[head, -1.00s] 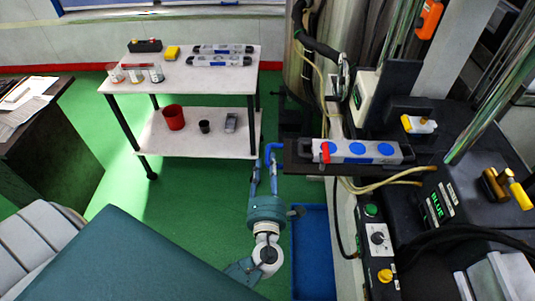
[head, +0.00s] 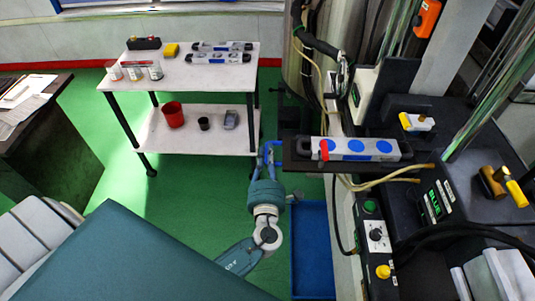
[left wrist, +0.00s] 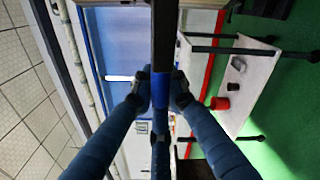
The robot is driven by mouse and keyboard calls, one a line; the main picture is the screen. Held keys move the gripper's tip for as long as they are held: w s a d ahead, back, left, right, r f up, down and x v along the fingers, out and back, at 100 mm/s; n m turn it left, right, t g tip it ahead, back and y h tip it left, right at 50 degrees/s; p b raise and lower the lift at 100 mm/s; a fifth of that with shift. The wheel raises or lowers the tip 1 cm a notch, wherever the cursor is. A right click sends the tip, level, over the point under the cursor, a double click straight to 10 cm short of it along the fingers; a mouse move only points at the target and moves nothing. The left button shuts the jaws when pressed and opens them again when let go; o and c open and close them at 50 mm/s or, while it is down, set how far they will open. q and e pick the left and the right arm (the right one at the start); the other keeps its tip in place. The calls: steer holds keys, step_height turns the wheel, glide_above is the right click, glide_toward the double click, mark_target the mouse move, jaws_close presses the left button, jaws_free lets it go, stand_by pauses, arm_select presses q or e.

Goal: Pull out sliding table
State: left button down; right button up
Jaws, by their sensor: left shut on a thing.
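The sliding table (head: 290,158) is a flat black plate jutting left from the machine. A mould (head: 357,149) with blue discs and a red part lies on it. My left gripper (head: 269,153) is at the plate's left end, shut on the blue handle there. The gripper largely hides the handle in the head view. In the left wrist view, my fingers (left wrist: 159,92) close from both sides on the blue handle (left wrist: 161,89), with the plate's dark edge (left wrist: 164,40) running upward. My right gripper is not in view.
A white two-shelf cart (head: 225,75) with moulds, small containers and a red cup (head: 173,114) stands at the back left. A blue tray (head: 312,250) is on the floor near the machine. The green floor (head: 205,180) beside my left arm is clear.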

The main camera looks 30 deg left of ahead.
arm_select(q)
steer(key=s+a+p, duration=0.2)
steer(key=s+a, duration=0.1)
steer(key=a, duration=0.3)
steer(key=c, duration=1.8)
jaws_free()
steer(key=shift+w+d, duration=0.1)
steer(key=shift+o, duration=0.2)
steer(key=v, duration=1.2)
steer(key=shift+f, duration=0.1)
